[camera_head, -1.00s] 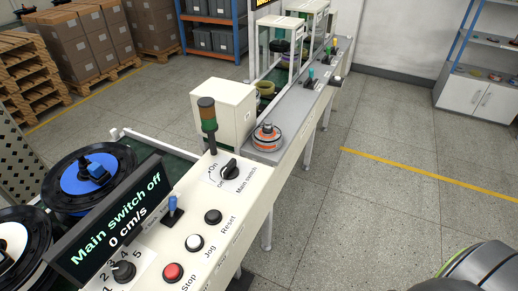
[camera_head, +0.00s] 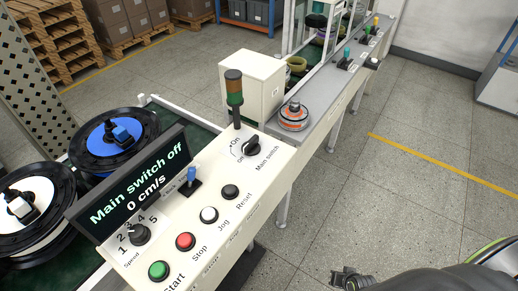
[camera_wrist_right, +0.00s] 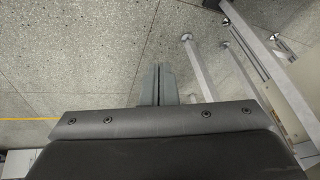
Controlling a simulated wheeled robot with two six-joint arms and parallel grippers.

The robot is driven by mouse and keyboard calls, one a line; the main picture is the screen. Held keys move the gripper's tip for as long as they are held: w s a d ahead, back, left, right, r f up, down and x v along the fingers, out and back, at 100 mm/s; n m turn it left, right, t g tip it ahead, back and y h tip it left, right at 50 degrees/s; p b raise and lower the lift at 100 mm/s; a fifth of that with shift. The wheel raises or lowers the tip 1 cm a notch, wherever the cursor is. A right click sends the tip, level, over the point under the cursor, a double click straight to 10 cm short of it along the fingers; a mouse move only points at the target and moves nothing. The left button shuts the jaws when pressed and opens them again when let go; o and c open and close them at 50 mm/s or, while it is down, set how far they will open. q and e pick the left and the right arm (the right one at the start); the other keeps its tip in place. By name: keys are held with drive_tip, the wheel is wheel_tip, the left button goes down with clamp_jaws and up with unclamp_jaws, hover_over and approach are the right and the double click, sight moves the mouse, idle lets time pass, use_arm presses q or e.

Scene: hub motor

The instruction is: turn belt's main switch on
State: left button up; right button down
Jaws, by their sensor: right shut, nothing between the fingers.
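The main switch (camera_head: 251,146) is a black rotary knob on a white plate at the far end of the cream control panel (camera_head: 238,215). The display (camera_head: 135,188) reads "Main switch off" and "0 cm/s". My right gripper (camera_head: 344,279) shows at the bottom of the head view, over the floor right of the panel and well apart from the switch. In the right wrist view its fingers (camera_wrist_right: 159,84) are together and empty, with floor beyond them. My left gripper is in neither view.
The panel also carries start (camera_head: 159,270), stop (camera_head: 185,241), jog (camera_head: 209,214) and reset (camera_head: 230,191) buttons, a speed knob (camera_head: 139,234) and a blue-tipped lever (camera_head: 191,178). A signal tower (camera_head: 234,88) rises behind the switch. Floor right of the panel is clear.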

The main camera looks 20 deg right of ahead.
sight(249, 148)
drive_tip(key=w+a+r+m+t+y, duration=0.2)
drive_tip(key=w+r+m+t+y, duration=0.25)
drive_tip(key=w+r, duration=1.75)
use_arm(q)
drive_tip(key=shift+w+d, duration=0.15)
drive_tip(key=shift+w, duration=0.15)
use_arm(e)
drive_tip(key=a+r+t+y, duration=0.1)
drive_tip(key=a+r, duration=0.3)
drive_tip(key=r, duration=0.6)
drive_tip(key=a+r+t+y, duration=0.1)
drive_tip(key=a+r+y, duration=0.3)
drive_tip(key=r, duration=0.6)
drive_tip(key=shift+s+a+r, duration=0.35)
drive_tip(key=shift+s+a, duration=0.05)
drive_tip(key=shift+a, duration=0.1)
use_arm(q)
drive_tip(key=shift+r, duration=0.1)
